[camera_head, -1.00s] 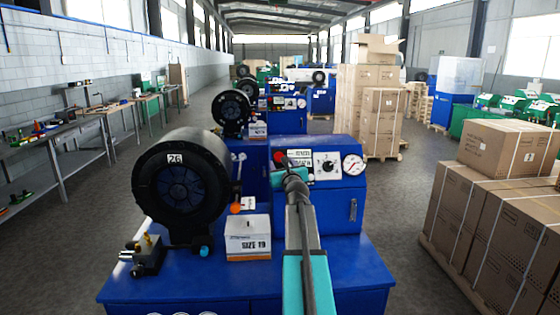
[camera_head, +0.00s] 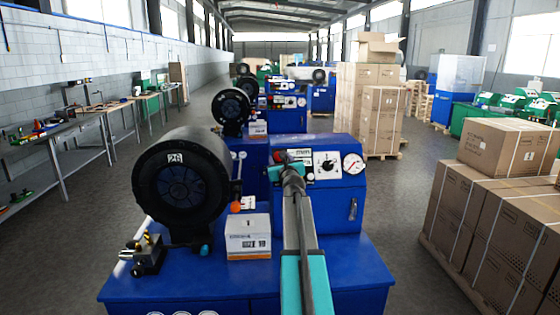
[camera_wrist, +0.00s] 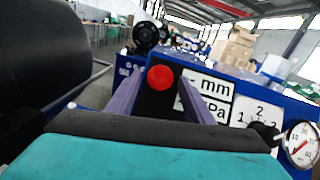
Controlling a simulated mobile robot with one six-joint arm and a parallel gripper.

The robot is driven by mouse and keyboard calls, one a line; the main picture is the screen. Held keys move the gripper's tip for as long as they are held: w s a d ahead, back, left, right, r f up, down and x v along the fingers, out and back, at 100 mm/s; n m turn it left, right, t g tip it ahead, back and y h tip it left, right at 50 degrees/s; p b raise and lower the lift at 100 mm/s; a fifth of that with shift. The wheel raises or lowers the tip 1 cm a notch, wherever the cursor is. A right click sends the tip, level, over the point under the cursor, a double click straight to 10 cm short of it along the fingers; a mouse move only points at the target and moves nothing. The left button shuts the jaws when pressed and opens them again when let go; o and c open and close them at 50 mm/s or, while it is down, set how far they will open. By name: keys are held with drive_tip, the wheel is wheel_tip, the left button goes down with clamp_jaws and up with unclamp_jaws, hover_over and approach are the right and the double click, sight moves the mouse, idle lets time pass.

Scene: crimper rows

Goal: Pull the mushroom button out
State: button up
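The red mushroom button (camera_wrist: 160,77) shows in the wrist view as a round red cap at the upper left of the blue control box (camera_head: 342,205). In the wrist view the two purple fingers of my gripper (camera_wrist: 160,84) are apart, one to the left and one to the right of the button. Gaps show between the cap and the fingers, so it looks ungripped. I cannot tell how deep the fingertips reach around it.
A white dial (camera_head: 327,165) and a pressure gauge (camera_head: 353,163) sit right of the button. The black crimper head (camera_head: 182,188) numbered 26 and a white box (camera_head: 248,236) stand left of my arm. Stacked cartons (camera_head: 490,215) stand on the right, past a clear floor aisle.

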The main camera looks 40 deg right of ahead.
clamp_jaws()
drive_tip(key=shift+a+r, duration=0.1)
drive_tip(key=shift+r, duration=0.05)
drive_tip(key=shift+s+a+r+p, duration=0.2)
drive_tip(key=shift+s+p, duration=0.1)
drive_tip(key=shift+p, duration=0.5)
drive_tip(key=shift+f, duration=0.1)
drive_tip(key=shift+o, duration=1)
unclamp_jaws()
drive_tip(key=shift+s+a, duration=0.1)
